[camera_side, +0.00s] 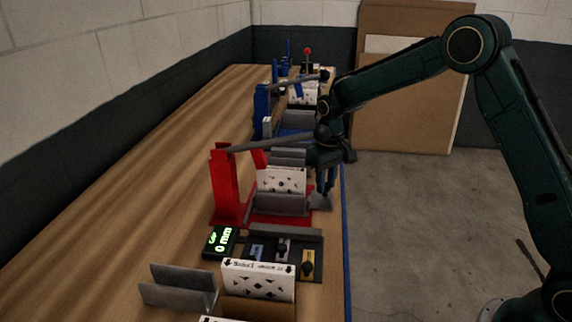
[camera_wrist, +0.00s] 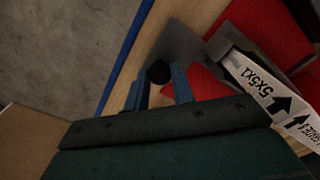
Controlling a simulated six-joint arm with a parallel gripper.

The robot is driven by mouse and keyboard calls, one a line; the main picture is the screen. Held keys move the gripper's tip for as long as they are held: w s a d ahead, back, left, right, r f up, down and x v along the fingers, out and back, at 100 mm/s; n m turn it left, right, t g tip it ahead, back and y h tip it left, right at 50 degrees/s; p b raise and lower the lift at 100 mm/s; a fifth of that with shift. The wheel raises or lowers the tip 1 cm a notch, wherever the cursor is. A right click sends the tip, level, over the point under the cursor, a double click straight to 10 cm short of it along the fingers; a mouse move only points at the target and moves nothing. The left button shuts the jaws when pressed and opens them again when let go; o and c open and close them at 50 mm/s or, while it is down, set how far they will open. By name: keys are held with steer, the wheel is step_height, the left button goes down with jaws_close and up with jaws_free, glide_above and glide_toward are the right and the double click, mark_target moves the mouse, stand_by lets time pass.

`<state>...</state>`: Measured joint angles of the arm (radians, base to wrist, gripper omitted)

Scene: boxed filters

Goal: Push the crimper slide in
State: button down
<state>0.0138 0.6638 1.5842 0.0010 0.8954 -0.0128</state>
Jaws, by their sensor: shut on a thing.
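The red crimper (camera_side: 225,185) stands mid-bench in the side view, and its red base also shows in the wrist view (camera_wrist: 265,28). Its slide, a grey plate (camera_side: 320,203), sticks out at the right toward the bench edge; it is also in the wrist view (camera_wrist: 178,45). A black knob (camera_wrist: 158,72) sits by the slide. My gripper (camera_side: 325,193) points down over the slide's outer end; in the wrist view its blue fingers (camera_wrist: 160,85) are shut on the knob. A white filter box (camera_side: 283,180) stands upright in the crimper, its printed edge visible in the wrist view (camera_wrist: 262,85).
Nearer the camera are a lit green display (camera_side: 219,241), a dark panel with switches (camera_side: 283,253) and another white box (camera_side: 258,279) by a grey bracket (camera_side: 178,289). A blue station (camera_side: 262,110) stands behind. The bench's left side is clear.

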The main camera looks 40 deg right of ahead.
mark_target(324, 206)
steer(key=shift+s+a, duration=1.4)
steer(key=shift+a, duration=0.1)
steer(key=c, duration=1.2)
jaws_free()
steer(key=shift+s+a, duration=0.1)
steer(key=shift+c, duration=0.2)
steer(key=shift+o, duration=0.4)
steer(key=shift+d, duration=0.2)
